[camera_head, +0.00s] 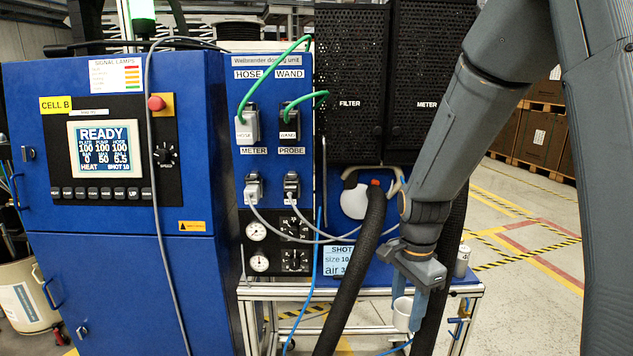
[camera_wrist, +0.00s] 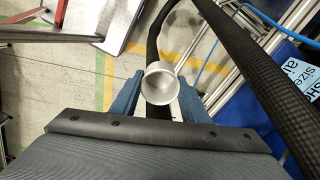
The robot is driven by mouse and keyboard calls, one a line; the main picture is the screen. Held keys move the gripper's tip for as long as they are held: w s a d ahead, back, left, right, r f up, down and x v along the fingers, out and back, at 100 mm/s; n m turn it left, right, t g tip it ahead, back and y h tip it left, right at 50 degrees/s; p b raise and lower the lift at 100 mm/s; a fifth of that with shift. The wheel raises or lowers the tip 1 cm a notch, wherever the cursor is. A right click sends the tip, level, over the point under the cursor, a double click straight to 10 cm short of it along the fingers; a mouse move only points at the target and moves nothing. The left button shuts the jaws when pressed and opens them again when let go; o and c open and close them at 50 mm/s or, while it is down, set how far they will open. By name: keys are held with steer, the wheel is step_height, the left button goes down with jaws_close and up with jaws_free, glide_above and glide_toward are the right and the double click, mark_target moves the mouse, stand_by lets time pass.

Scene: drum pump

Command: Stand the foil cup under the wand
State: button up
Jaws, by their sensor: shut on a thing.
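My gripper (camera_head: 411,308) is shut on a pale, silvery cup (camera_head: 402,313), near the front right edge of the bench. In the wrist view the cup (camera_wrist: 160,80) sits between the two blue fingers, its round mouth toward the camera, and looks empty. Floor and a black hose show beyond it. The wand itself I cannot make out for sure. A "WAND" label (camera_head: 289,74) on the blue panel has a plug and green cable below it.
A thick black hose (camera_head: 357,270) hangs just left of my gripper. The bench frame (camera_head: 262,291) runs below, with a shot-size sign (camera_head: 343,261) on it. A small pale can (camera_head: 462,261) stands right of my gripper. Open floor (camera_head: 520,290) lies to the right.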

steer(key=w+f+n, duration=0.6)
steer(key=f+n, duration=0.2)
steer(key=n, duration=0.4)
steer(key=s+f+n, duration=0.1)
steer(key=s+f, duration=0.3)
steer(key=f, duration=0.3)
steer(key=shift+s+f+n, duration=0.15)
steer(key=shift+f+n, duration=0.2)
steer(key=shift+n, duration=0.05)
steer(key=shift+d, duration=0.2)
